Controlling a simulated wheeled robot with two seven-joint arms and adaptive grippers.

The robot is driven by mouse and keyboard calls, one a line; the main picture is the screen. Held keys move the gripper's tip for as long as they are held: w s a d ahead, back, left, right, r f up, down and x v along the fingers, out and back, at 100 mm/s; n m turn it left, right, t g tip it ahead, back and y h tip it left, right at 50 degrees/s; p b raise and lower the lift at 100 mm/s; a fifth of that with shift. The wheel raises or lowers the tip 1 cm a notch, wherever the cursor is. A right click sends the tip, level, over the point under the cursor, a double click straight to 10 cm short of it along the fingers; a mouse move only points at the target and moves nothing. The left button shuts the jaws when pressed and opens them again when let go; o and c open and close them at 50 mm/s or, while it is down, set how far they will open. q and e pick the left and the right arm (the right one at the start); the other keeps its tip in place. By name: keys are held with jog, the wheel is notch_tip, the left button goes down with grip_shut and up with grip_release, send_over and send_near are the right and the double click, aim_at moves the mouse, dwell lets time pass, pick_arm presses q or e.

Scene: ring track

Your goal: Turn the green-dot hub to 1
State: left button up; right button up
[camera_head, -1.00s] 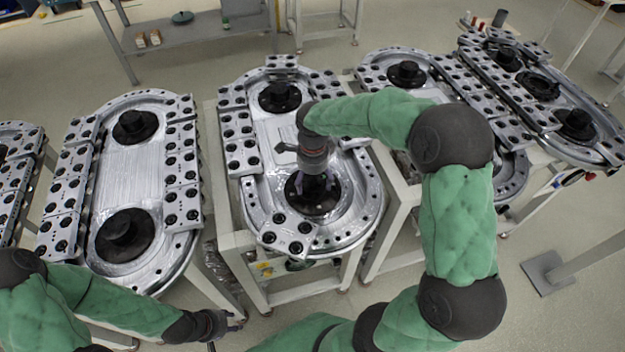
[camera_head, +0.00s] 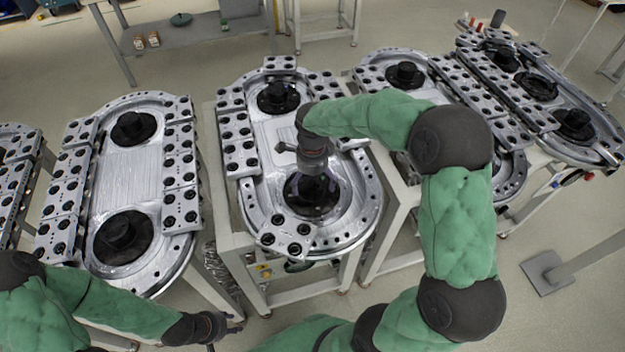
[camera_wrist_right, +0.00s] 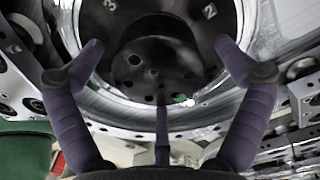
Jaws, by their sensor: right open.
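The green-dot hub (camera_wrist_right: 140,72) is a black round hub with bolt holes, and its green dot (camera_wrist_right: 181,98) is at the lower right in the right wrist view. The numbers 3 and 2 show on the dark disc around it, at upper left and upper right; I cannot see a 1. In the head view the hub's black disc (camera_head: 327,205) is at the near end of the middle track. My right gripper (camera_head: 313,175) is over it, with open fingers on either side of the hub in the wrist view (camera_wrist_right: 160,48). My left gripper (camera_head: 228,326) is low at left, away from the hub.
The middle ring track (camera_head: 362,215) carries carriage blocks (camera_head: 287,235) near the hub and a second black hub (camera_head: 278,98) at its far end. Another track (camera_head: 130,170) stands to the left, and more stand to the right. A grey table is behind.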

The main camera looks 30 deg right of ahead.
aim_at(312, 180)
notch_tip(312, 180, up, 12)
dwell(0.6)
dwell(0.5)
